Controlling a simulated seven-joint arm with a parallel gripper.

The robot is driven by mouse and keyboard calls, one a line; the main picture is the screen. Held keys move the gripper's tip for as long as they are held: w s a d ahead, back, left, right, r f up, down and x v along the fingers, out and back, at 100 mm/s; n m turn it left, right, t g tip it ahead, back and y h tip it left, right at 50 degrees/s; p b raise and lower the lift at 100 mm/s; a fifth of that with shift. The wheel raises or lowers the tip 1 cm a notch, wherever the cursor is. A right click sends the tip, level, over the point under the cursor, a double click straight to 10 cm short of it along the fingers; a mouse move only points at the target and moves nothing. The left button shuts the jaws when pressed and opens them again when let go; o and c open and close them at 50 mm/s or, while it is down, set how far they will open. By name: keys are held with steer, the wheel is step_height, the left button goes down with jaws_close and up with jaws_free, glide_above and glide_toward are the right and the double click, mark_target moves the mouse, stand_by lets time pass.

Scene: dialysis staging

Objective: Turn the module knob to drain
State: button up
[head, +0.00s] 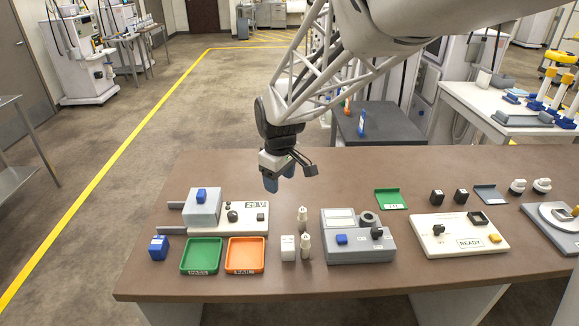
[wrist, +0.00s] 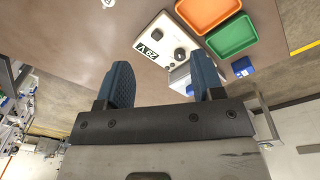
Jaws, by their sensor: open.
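My gripper (head: 279,180) hangs open and empty above the back edge of the brown table, left of the middle. In the wrist view its two blue fingers (wrist: 164,80) are apart with nothing between them. Three units on the table carry dark knobs. A white unit marked 29 V (head: 252,226) has a round dark knob (head: 232,216); it also shows in the wrist view (wrist: 153,33). A grey unit (head: 345,250) has a black knob (head: 376,232). A white READY unit (head: 432,244) has a black knob (head: 438,229). I cannot read a drain mark on any.
A green tray (head: 201,256) and an orange tray (head: 245,255) lie at the front left, beside a blue block (head: 158,247). White bottle-like pieces (head: 303,218) stand left of the grey unit. Small black blocks (head: 437,197) and a green tray (head: 390,199) lie behind.

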steer(key=shift+m, duration=0.6)
steer(key=shift+s+d+r, duration=0.5)
steer(key=shift+s+d, duration=0.2)
steer(key=shift+d, duration=0.05)
steer(key=shift+s+d+r, duration=0.5)
steer(key=shift+s+d, duration=0.2)
steer(key=shift+d, duration=0.05)
steer(key=s+d+r+m, duration=0.1)
steer(key=s+d+m, duration=0.2)
steer(key=s+d, duration=0.2)
steer(key=s+d+r+m+t, duration=0.1)
steer(key=s+d, duration=0.4)
steer(key=s, duration=0.7)
steer(key=s+d+r+m, duration=0.2)
steer(key=s+d+m, duration=0.3)
steer(key=s, duration=0.4)
steer(key=shift+d+r+m+t, duration=0.2)
steer(key=shift+r+m+t, duration=0.1)
steer(key=shift+r, duration=0.1)
